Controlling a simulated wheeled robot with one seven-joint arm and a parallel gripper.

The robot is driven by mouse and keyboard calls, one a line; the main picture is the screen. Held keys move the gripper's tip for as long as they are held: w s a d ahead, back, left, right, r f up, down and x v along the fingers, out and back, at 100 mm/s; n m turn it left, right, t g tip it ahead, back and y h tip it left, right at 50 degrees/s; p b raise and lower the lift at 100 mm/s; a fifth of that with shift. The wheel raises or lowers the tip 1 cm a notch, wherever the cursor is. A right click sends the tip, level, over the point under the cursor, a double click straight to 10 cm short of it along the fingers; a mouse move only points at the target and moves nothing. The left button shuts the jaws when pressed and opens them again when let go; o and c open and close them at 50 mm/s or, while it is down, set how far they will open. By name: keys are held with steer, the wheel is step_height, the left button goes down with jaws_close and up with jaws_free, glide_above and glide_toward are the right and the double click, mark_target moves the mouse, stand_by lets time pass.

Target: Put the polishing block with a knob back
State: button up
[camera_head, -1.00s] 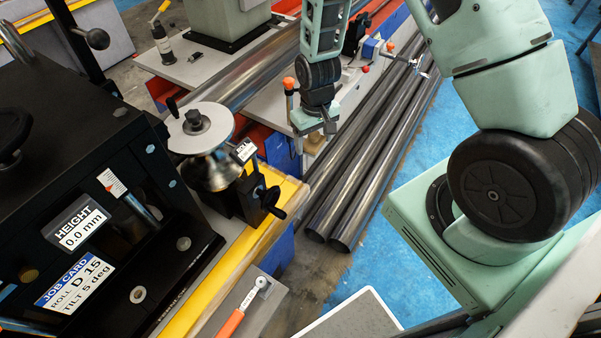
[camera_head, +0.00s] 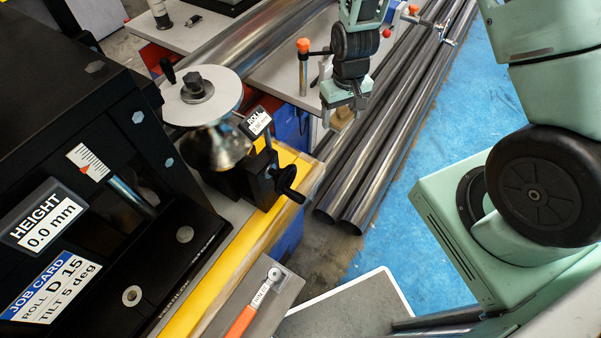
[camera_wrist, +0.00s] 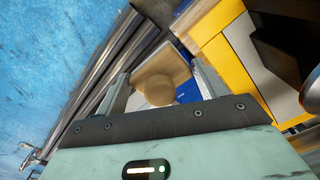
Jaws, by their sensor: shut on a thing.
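The polishing block (camera_wrist: 161,62) is a pale wooden piece with a round knob (camera_wrist: 156,90), seen between the fingers in the wrist view. My gripper (camera_wrist: 160,88) is shut on the block, with the knob facing the palm. In the head view my gripper (camera_head: 343,110) points down beside the grey bench edge, and a tan bit of the block shows just below the fingers. The block's underside is hidden. I cannot tell whether it touches anything beneath it.
Long steel tubes (camera_head: 378,140) lie beyond the gripper over blue floor (camera_head: 425,135). A black machine (camera_head: 75,120) with a disc-topped roller (camera_head: 202,97) and hand crank (camera_head: 288,182) stands left. An orange-capped post (camera_head: 303,65) is close left of the gripper. A grey panel (camera_head: 350,308) lies in front.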

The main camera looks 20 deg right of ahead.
steer(key=w+a+f+b, duration=0.1)
steer(key=a+f+b, duration=0.3)
steer(key=f+b, duration=0.15)
steer(key=n+b, duration=0.1)
steer(key=b, duration=0.8)
glide_toward(300, 169)
step_height(300, 169, down, 6)
steer(key=shift+f+p, duration=0.1)
steer(key=shift+p, duration=0.2)
steer(key=o, duration=0.9)
steer(key=shift+f, duration=0.1)
steer(key=shift+o, duration=0.2)
step_height(300, 169, up, 12)
steer(key=shift+r, duration=0.2)
